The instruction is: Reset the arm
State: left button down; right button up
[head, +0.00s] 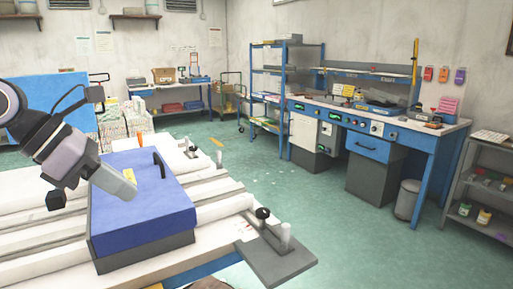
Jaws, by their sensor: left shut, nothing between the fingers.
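My left arm comes in from the left. My left gripper (127,190) is shut and empty, and it points down to the right over the blue top of a box (155,215). I cannot tell whether its tip touches the box top. The box has a grey lower part and a black handle (159,164) standing at its far side. A small yellow piece (157,174) shows on the top, just beyond the gripper. My right gripper is not in view.
The box rests on a white slatted bench (215,210). A grey plate (275,262) with a black knob and a light post juts out at the bench's right. Green floor (300,200) lies open beyond. A blue workbench (430,150), shelving (268,85) and a bin (408,200) stand farther off.

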pick_arm(q)
jog(key=s+d+f+n+h+p, duration=0.1)
jog(key=s+d+f+n+h, duration=0.2)
jog(key=d+h, duration=0.4)
jog(key=d+f+n+h, duration=0.3)
jog(key=d+n+h, duration=0.2)
jog(key=d+h, duration=0.1)
jog(key=a+f+n+t+y, duration=0.3)
jog(key=f+n+t+y, duration=0.15)
jog(key=f+n, duration=0.4)
jog(key=a+f+n+t+y+p, duration=0.1)
jog(key=a+f+n+t+y, duration=0.3)
jog(key=n, duration=0.7)
jog(key=a+f+n+t+y, duration=0.1)
jog(key=f+n+t+y, duration=0.5)
jog(key=n, duration=0.4)
jog(key=s+a+f+n+g+y, duration=0.1)
jog(key=s+f+n+g, duration=0.3)
jog(key=s+f, duration=0.3)
jog(key=s+a+f+n+g+y, duration=0.2)
jog(key=s+f+n+g, duration=0.2)
jog(key=s+f, duration=0.4)
notch_tip(320, 180, down, 4)
jog(key=shift+a+r+p, duration=0.25)
jog(key=shift+a+p, duration=0.05)
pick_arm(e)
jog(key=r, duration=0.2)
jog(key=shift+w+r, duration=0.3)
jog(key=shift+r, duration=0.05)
